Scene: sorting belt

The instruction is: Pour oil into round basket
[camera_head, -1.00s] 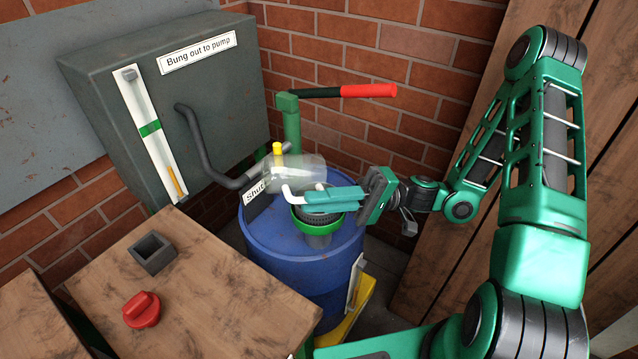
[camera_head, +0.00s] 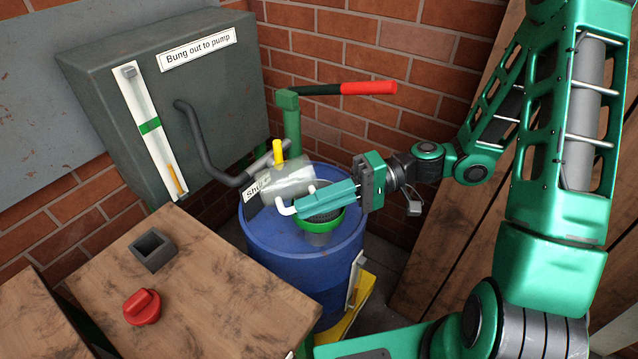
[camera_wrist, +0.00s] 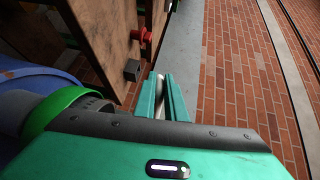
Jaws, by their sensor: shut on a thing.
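My gripper (camera_head: 298,207) is shut on the white handle (camera_head: 285,208) of a clear jug (camera_head: 290,182). The jug lies tipped on its side above the blue drum (camera_head: 290,240), behind my fingers. The round basket, with a green rim (camera_head: 336,222) and dark mesh, sits on the drum top, directly below my fingers and partly hidden by them. In the wrist view the basket's green rim (camera_wrist: 48,112) is at the left, and a pale strip shows between my fingers (camera_wrist: 160,98). I cannot make out oil or a stream.
A yellow lever (camera_head: 278,152) and a "Shut" label (camera_head: 257,188) stand behind the jug. A pump handle with a red grip (camera_head: 368,88) rises behind the drum. A wooden table (camera_head: 215,285) at the front left holds a red knob (camera_head: 142,307) and a grey square socket (camera_head: 152,251).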

